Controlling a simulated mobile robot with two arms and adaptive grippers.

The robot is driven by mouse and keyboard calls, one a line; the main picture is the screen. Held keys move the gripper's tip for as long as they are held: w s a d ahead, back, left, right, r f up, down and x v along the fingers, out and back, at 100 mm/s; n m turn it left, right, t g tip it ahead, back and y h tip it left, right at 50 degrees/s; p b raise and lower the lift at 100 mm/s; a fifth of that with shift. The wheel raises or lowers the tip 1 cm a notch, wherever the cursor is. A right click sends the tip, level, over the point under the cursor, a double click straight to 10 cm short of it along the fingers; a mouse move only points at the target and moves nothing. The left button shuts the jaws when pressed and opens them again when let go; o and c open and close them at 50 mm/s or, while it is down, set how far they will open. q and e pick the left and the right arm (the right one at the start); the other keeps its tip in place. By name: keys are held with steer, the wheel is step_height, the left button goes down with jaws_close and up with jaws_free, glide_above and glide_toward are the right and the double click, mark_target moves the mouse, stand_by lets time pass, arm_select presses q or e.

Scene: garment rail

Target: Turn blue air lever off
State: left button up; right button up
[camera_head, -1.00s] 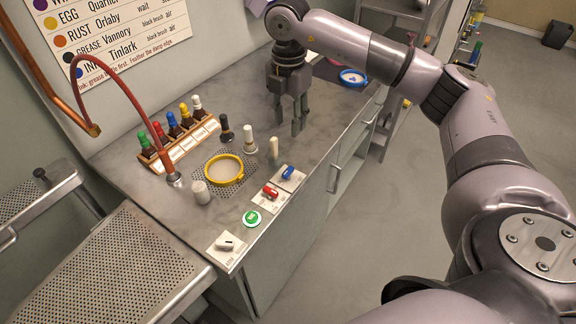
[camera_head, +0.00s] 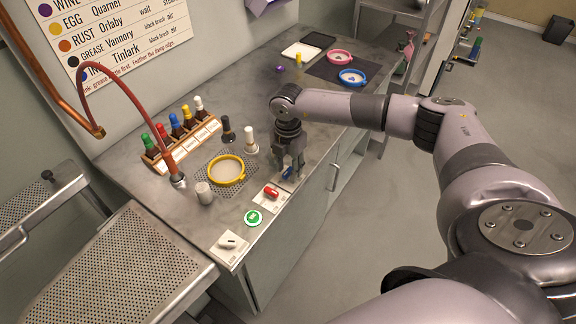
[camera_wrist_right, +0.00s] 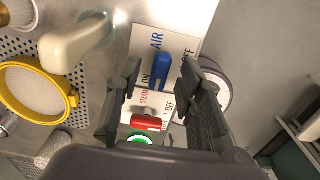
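The blue air lever (camera_wrist_right: 162,52) sits on its white plate (camera_wrist_right: 184,30) marked AIR, ON and OFF. In the right wrist view its handle lies at the ON side. In the head view the lever (camera_head: 288,173) is partly hidden by my right gripper. My right gripper (camera_head: 288,170) points down over the plate. In the right wrist view its fingers (camera_wrist_right: 158,88) are apart, with the lever visible beyond the gap between them; contact cannot be told. My left gripper is not in view.
A red steam lever (camera_wrist_right: 146,123) sits right beside the air plate. A green button (camera_head: 253,217) and a white switch (camera_head: 230,241) lie nearer. A cream-handled brush (camera_wrist_right: 75,42), a yellow ring (camera_head: 227,169) and a bottle rack (camera_head: 185,140) stand left of the levers.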

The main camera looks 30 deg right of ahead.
steer(key=shift+c, duration=0.2)
jaws_close()
stand_by(0.3)
